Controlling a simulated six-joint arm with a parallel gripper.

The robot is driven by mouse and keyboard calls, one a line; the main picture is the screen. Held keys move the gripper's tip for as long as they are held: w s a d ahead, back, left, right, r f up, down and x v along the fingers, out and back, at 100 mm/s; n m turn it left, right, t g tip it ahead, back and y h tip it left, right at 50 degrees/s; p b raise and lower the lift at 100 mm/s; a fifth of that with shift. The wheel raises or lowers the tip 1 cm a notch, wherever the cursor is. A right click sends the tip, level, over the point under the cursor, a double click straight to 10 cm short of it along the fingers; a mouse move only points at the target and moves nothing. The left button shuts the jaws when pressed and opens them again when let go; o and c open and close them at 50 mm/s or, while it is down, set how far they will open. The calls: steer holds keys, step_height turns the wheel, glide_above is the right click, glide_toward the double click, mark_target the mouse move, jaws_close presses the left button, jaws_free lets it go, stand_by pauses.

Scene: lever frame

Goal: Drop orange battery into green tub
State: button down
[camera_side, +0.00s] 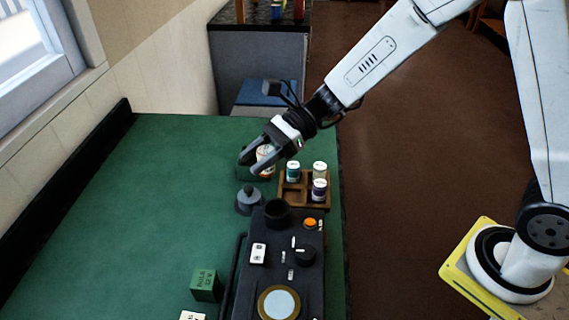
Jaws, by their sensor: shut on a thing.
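My gripper (262,160) is shut on a small white-and-orange cylinder, which I take for the orange battery (265,153). It holds it over the far part of the green table, left of a wooden rack. The fingers hide part of the battery. A faint green rim (243,174) shows just below the fingers and may be the green tub; it is mostly hidden and blends with the table. I cannot tell whether the battery is inside or above it.
The wooden rack (292,200) holds three small capped cylinders. A grey knobbed object (249,200) stands left of it. A dark control panel (270,270) with an orange button is nearer. A green block (206,285) sits lower left. The table's left side is clear.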

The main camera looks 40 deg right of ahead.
steer(key=w+d+f, duration=0.3)
steer(key=w+d, duration=0.2)
steer(key=w, duration=0.3)
steer(key=w+d+f, duration=0.3)
steer(key=w+d, duration=0.1)
steer(key=w, duration=0.3)
steer(key=shift+w+d+f, duration=0.3)
steer(key=shift+w+d, duration=0.05)
steer(key=shift+f, duration=0.1)
steer(key=shift+f, duration=2.9)
steer(key=shift+c, duration=1)
jaws_free()
